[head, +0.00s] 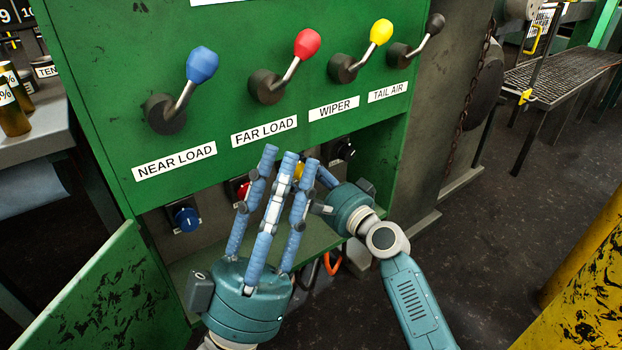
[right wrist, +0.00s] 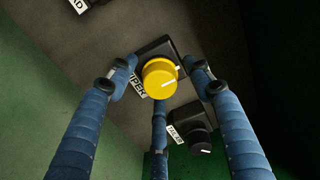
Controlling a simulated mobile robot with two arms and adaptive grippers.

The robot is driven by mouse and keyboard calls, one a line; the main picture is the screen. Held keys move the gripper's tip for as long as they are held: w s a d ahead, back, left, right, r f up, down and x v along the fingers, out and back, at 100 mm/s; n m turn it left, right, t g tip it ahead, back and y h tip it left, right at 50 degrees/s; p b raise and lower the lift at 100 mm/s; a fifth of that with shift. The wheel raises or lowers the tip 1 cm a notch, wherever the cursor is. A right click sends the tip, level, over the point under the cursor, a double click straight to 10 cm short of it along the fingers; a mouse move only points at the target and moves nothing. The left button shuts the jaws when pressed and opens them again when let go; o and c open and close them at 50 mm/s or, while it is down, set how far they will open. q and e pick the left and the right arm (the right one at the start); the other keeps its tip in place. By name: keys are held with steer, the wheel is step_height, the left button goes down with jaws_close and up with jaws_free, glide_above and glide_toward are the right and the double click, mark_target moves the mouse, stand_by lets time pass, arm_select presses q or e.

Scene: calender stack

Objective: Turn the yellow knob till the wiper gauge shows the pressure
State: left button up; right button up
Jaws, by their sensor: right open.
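The yellow knob (right wrist: 160,77) sits on a dark square base with a partly covered WIPER label (right wrist: 138,86) in the right wrist view. A white pointer mark faces right on its face. In the head view only a sliver of the yellow knob (head: 299,171) shows behind my left fingers. My right gripper (right wrist: 160,72) is open, its three fingers spread around the knob; contact cannot be told. In the head view my right gripper (head: 322,188) reaches into the recess from the right. My left gripper (head: 288,160) is open and empty, fingers up in front of the recess. No gauge is visible.
Blue (head: 185,217), red (head: 240,188) and black (head: 345,149) knobs share the recess. Above it, the green panel (head: 120,80) carries several levers, including a yellow one (head: 381,32) above the WIPER label. An open green door (head: 110,290) stands at lower left.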

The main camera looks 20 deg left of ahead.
steer(key=v, duration=1.2)
